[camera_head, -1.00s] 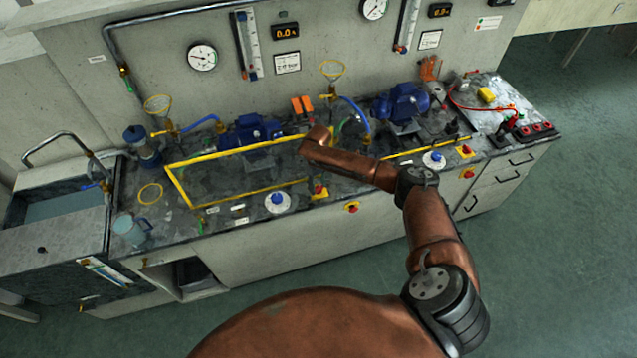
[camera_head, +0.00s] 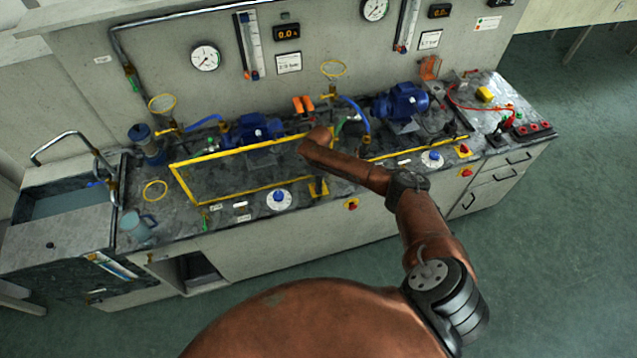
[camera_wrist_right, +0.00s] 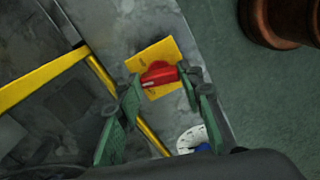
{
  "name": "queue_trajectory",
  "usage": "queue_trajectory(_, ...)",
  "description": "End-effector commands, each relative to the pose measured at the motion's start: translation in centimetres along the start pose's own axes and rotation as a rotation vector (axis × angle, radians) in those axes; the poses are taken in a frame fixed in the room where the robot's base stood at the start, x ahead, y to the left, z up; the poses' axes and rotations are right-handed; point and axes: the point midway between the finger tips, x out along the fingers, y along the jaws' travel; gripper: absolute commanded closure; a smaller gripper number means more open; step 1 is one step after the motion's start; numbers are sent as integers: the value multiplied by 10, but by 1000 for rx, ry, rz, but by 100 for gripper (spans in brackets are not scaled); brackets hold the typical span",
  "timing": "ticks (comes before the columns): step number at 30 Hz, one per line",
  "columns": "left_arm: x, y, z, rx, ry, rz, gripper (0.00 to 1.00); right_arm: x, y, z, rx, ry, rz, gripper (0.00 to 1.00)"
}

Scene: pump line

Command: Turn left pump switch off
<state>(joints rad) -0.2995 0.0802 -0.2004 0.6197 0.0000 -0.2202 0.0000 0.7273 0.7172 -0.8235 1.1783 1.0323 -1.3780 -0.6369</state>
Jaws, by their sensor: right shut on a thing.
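The left pump switch is a red rotary handle (camera_wrist_right: 158,74) on a yellow plate (camera_wrist_right: 150,54) in the right wrist view. In the head view its yellow plate (camera_head: 318,188) shows on the front edge of the bench, and its red handle cannot be made out. My right gripper (camera_wrist_right: 163,84) has its green-padded fingers on both sides of the red handle and is shut on it. The left pump (camera_head: 252,128) is blue and stands behind a yellow frame. My left gripper is in neither view.
A white dial with a blue knob (camera_head: 279,200) sits left of the switch. A red knob (camera_head: 352,204) is on the cabinet front below. The yellow frame (camera_head: 235,195) runs close by. A second switch (camera_head: 463,150) is further right. Open floor lies in front.

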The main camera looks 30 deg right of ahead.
Motion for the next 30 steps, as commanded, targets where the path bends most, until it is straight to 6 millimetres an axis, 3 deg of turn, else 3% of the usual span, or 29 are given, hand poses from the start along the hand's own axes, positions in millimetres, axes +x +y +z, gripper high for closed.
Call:
queue_trajectory(12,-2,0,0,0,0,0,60,0,0,-1,-219,3,1,90)
queue_trajectory(30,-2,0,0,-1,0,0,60,-1,0,-1,-263,2,1,90)
